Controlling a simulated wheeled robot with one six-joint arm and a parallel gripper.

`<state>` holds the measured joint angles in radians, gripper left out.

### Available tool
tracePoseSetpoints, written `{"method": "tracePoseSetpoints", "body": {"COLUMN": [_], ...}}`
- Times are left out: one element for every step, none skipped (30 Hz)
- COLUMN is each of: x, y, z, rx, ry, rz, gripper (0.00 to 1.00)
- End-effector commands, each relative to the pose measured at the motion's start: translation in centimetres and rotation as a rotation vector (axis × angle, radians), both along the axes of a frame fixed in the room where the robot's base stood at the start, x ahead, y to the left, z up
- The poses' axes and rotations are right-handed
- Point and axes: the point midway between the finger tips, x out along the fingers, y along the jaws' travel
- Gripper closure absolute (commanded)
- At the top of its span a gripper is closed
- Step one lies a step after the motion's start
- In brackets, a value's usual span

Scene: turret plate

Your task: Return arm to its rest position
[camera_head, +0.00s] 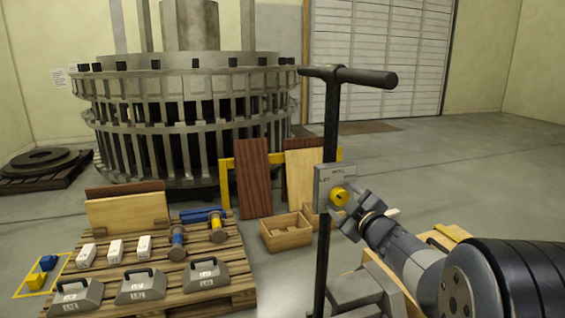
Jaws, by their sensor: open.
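My arm (412,258) reaches from the lower right toward a black T-handled post (331,130). My gripper (354,212) is at its end, open, close to the yellow knob (338,195) on a grey control box (323,180) fixed to the post. The fingertips are small in the picture and partly overlap the box's lower right side. Whether they touch the knob cannot be told. Nothing shows held in the gripper.
A wooden pallet (205,262) at left carries grey weights, white blocks and tools. A wooden crate (286,232) stands left of the post. A large slatted turret ring (190,85) fills the back left. Floor (475,165) at right is clear.

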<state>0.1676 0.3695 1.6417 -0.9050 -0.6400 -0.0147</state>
Motion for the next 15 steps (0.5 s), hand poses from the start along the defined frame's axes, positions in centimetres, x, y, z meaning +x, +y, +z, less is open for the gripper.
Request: {"method": "tracePoseSetpoints", "body": {"x": [0.01,0.01,0.00,-0.01,-0.02,-0.02,-0.02,-0.01,-0.01,-0.01,-0.02,-0.02,-0.02,-0.04,-0.04], "y": [-0.02,-0.02,0.00,0.01,0.02,0.03,0.02,0.04,0.04,0.04,0.05,0.06,0.08,0.09,0.09], "z": [0.22,0.19,0.17,0.17,0.19,0.20,0.20,0.19,0.16,0.14,0.13,0.12,0.12,0.10,0.10], "rx": [0.046,0.076,0.115,0.144,0.173,0.213,0.242,0.271,0.309,0.337,0.366,0.405,0.434,0.462,0.499], "ry": [0.017,0.028,0.041,0.050,0.058,0.071,0.081,0.089,0.102,0.112,0.121,0.133,0.143,0.152,0.165], "rz": [-0.001,-0.001,0.000,-0.001,-0.001,0.000,-0.001,0.000,-0.001,-0.001,-0.001,-0.001,-0.001,0.000,0.000], "gripper": [0.37,0.37,0.37,0.37,0.37,0.37,0.37,0.37,0.37,0.37,0.37,0.37,0.37,0.37,0.37]}}
